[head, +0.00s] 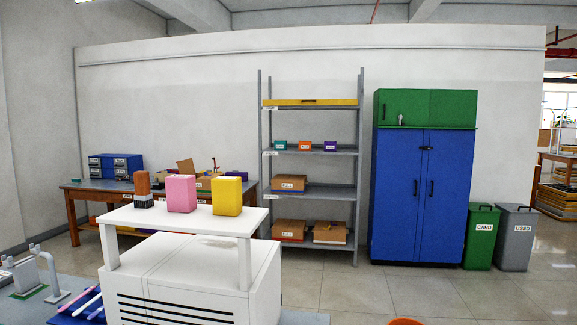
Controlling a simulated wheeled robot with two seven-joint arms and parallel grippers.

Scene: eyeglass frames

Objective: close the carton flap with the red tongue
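A brown carton (203,184) stands on the wooden workbench at the back left, and a flap (186,166) sticks up at its left side. I cannot make out a red tongue on it at this size. More brown cartons sit on the shelf rack: one on a middle shelf (289,184) and two on the bottom, left (288,230) and right (329,232). Their flaps are too small to tell. Neither of my grippers is in view.
A white cabinet (190,277) with a raised top (236,220) carrying pink (181,194), yellow (227,196) and brown-black (142,190) blocks stands close in front. The shelf rack (356,150), blue-green cupboard (420,195) and two bins (481,238) line the wall.

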